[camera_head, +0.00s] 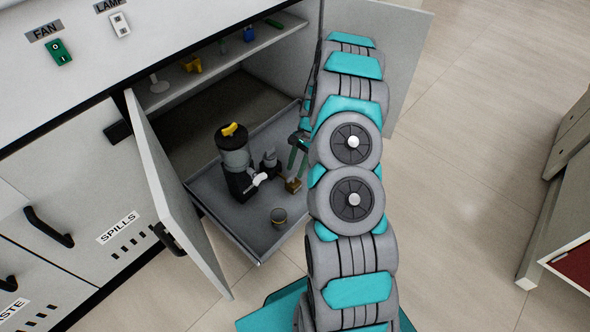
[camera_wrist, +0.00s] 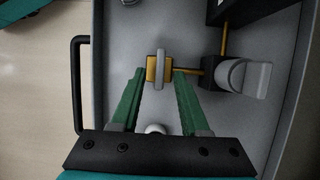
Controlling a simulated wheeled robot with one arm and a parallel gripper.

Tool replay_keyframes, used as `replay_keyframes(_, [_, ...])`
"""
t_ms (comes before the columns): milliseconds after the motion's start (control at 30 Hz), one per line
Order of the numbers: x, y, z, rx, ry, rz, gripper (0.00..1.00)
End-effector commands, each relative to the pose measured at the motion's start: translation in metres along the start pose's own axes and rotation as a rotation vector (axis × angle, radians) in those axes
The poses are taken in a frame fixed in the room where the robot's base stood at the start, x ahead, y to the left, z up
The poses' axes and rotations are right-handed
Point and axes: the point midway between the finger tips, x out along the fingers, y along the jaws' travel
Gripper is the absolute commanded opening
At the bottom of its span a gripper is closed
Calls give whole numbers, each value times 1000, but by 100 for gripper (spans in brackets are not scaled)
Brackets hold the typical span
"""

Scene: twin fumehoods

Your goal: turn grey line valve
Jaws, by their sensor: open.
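The line valve shows in the wrist view as a small brass block (camera_wrist: 152,70) with an upright grey handle (camera_wrist: 160,62) across its middle. In the head view the brass valve (camera_head: 293,186) sits in the pulled-out tray, to the right of the black apparatus. My gripper (camera_wrist: 159,77) is open, its green fingertips at either side of the brass block's near part in the wrist view. In the head view my gripper (camera_head: 298,162) hangs just above the valve. Whether the fingers touch it I cannot tell.
The grey tray (camera_head: 244,243) extends from the cabinet between open doors (camera_head: 171,192). It holds a black apparatus with a yellow knob (camera_head: 234,130), a white-handled fitting (camera_head: 261,178) and a small cup (camera_head: 279,216). A shelf above holds small items.

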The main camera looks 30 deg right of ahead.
Motion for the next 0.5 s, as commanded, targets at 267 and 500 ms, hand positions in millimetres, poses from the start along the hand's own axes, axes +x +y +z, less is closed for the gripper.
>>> replay_keyframes(267, [-47,-1,-1,0,5,-5,45])
replay_keyframes(500, [-63,0,0,1,2,-2,45])
